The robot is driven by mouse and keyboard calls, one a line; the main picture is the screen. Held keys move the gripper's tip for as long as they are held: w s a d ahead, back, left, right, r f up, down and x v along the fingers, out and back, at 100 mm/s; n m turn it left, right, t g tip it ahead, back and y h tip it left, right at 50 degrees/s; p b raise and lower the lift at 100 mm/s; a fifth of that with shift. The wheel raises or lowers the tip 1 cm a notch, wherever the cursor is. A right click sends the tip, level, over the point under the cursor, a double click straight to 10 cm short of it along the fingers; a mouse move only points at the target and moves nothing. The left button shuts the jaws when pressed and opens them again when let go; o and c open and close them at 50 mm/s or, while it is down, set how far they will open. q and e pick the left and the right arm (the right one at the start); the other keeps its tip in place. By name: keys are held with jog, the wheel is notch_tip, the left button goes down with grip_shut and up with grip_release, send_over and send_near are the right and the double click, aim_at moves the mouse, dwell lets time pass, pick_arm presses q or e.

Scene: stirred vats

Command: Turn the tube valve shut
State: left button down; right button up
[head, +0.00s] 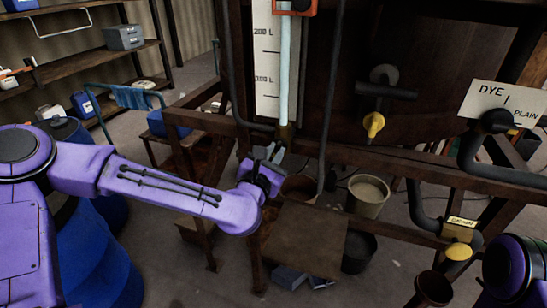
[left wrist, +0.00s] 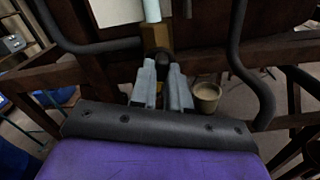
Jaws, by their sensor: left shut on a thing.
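The tube valve is a small brass fitting (head: 286,131) at the foot of the pale sight tube (head: 285,75), in front of the dark vat. In the left wrist view its brass body (left wrist: 155,36) stands just beyond my fingertips. My left gripper (head: 276,153) is at the valve from below; in the left wrist view its two grey fingers (left wrist: 165,72) are shut on the valve's dark handle, with a little yellow between them. The handle's exact angle is mostly hidden by the fingers. My right gripper is out of view; only part of the right arm shows at the lower right.
A wooden rail (head: 220,124) runs just below the valve, and a dark hose (head: 328,110) hangs to its right. A yellow-handled tap (head: 374,124), a bucket (head: 368,194) and a DYE sign (head: 495,98) are further right. Blue barrels (head: 100,262) stand at the left.

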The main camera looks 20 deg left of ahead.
pick_arm(q)
jog(key=shift+d+f+m+b, duration=0.15)
jog(key=shift+m+b, duration=0.5)
jog(key=shift+m, duration=2.85)
jog(key=shift+f+m+b, duration=0.15)
jog(key=shift+m+b, duration=0.5)
jog(key=shift+m, duration=2.85)
jog(key=c, duration=1.1)
grip_release()
